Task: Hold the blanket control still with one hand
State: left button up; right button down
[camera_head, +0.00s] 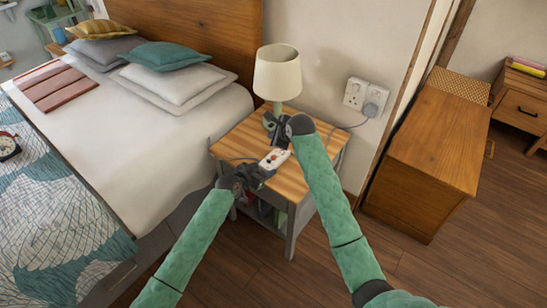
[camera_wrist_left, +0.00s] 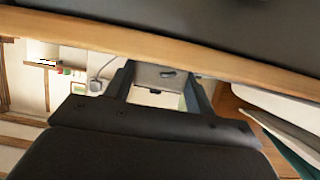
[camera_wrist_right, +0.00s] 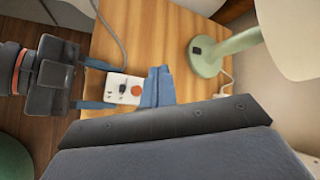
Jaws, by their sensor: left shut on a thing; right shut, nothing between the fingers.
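The blanket control (camera_head: 274,159) is a small white box with a red-orange button and a dark switch, over the bedside table's wooden top. In the right wrist view the control (camera_wrist_right: 122,88) lies between the blue fingers of my left gripper (camera_wrist_right: 100,86). In the head view my left gripper (camera_head: 262,170) is shut on the control's near end. My right gripper (camera_head: 274,128) is shut and empty, just beyond the control by the lamp. Its blue fingertips (camera_wrist_right: 157,87) appear beside the control's button end; I cannot tell whether they touch it.
The bedside table (camera_head: 305,180) carries a lamp (camera_head: 277,75) with a green base and cream shade, close to my right gripper. A grey cable (camera_wrist_right: 108,30) crosses the tabletop. The bed (camera_head: 150,110) stands left, wall sockets (camera_head: 362,97) and a wooden chest (camera_head: 425,150) right.

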jog(key=shift+v, duration=0.85)
jog(key=shift+w+d, duration=0.1)
send_over(275, 160)
jog(key=shift+d+f, duration=0.1)
jog(key=shift+f, duration=4.25)
jog(key=shift+f, duration=0.15)
jog(key=shift+f, duration=0.25)
